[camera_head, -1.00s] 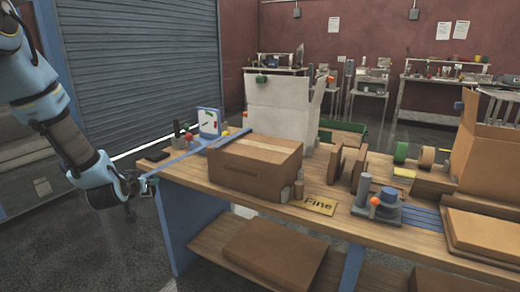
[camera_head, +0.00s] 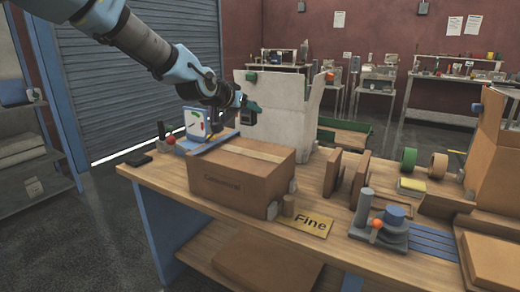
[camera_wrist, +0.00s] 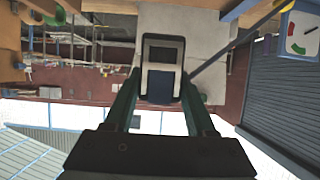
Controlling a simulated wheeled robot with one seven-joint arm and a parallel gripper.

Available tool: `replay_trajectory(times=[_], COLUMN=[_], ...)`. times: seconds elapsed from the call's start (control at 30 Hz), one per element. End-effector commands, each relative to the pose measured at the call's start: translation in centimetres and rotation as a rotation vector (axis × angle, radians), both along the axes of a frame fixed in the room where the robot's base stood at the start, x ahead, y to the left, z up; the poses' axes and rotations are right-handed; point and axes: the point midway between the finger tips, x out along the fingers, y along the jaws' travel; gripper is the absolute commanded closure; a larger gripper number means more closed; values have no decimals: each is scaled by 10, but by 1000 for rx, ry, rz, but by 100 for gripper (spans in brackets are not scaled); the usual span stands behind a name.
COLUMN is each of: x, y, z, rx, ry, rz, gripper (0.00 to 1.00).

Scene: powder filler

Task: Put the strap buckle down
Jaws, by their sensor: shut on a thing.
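The strap buckle (camera_wrist: 163,54), a dark rectangular frame, sits between the green fingers of my gripper (camera_wrist: 160,84) in the wrist view. My gripper (camera_head: 240,101) is shut on it and holds it in the air above the back of the cardboard box (camera_head: 242,178). A thin dark strap (camera_wrist: 232,42) runs from beside the buckle toward the upper right in the wrist view. In the head view a blue strap (camera_head: 214,143) shows behind the box's left top edge.
The box stands closed on the wooden workbench (camera_head: 190,210). A pale open carton (camera_head: 278,105) stands close behind my gripper. Some bare bench top lies in front.

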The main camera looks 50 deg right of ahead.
Motion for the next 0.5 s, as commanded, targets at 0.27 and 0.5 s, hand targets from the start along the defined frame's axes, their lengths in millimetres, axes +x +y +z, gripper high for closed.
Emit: replay_trajectory(times=[0.27, 0.5], x=[-5, -4], y=[-2, -2], z=[-31, -59], rx=[5, 2], ry=[6, 2], rz=[-9, -8], gripper=[100, 100])
